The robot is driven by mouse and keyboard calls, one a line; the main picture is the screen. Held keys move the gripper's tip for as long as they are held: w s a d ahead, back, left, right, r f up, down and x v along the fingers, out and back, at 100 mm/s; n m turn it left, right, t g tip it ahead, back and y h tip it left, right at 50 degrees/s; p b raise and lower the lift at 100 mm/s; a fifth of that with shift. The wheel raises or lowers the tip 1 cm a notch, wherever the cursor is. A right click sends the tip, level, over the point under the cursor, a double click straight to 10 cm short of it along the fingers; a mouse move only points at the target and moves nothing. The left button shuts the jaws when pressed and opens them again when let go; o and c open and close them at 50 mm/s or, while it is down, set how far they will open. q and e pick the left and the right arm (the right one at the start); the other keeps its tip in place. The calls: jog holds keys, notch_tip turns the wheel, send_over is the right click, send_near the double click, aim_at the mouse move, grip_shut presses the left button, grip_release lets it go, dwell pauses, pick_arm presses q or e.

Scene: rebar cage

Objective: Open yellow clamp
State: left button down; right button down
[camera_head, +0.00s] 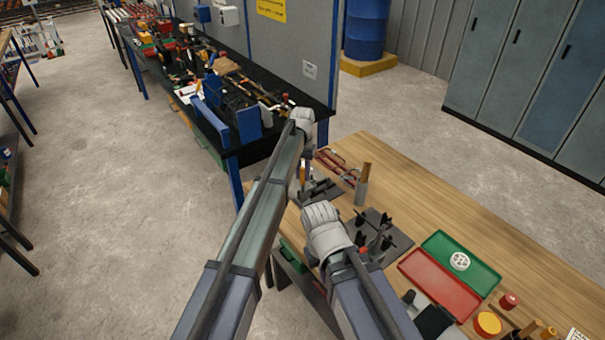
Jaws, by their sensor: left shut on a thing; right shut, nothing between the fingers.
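My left arm reaches over the near end of the wooden table, and its gripper (299,187) is low over a dark fixture plate (322,191). A small upright yellow-orange piece (303,172), which looks like part of the yellow clamp, is at its fingers. The gripper is shut on it; the wrist hides much of the contact. My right gripper (322,226) is lower in the picture, left of a second dark plate with upright clamps (376,236). It is shut and empty; its fingertips are mostly hidden behind its own wrist.
A grey upright piece with an orange-brown top (363,184) and red-handled tools (336,163) are close to the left gripper. Green (452,246) and red (432,288) trays lie at right. A cluttered black bench (258,147) stands behind. Bare wood lies beyond the plates.

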dwell(0.5)
pick_arm(q)
jog(key=s+a+f+t+h+b, duration=0.2)
jog(key=h+b, duration=0.1)
jog(key=b, duration=0.4)
jog(key=s+a+f+t+h+b, duration=0.1)
jog(key=a+f+t+h+b, duration=0.2)
jog(key=b, duration=0.4)
jog(key=s+a+f+t+h+b, duration=0.2)
jog(key=h+b, duration=0.3)
jog(key=b, duration=0.3)
jog(key=shift+s+a+f+t, duration=0.2)
jog(key=shift+s+a+t, duration=0.1)
jog(key=shift+t, duration=0.4)
jog(key=shift+t+h+b, duration=0.3)
jog(key=shift+h+b, duration=0.3)
jog(key=shift+b, duration=0.45)
jog(key=shift+s, duration=0.1)
jog(key=c, duration=0.7)
grip_release()
jog(key=shift+a, duration=0.15)
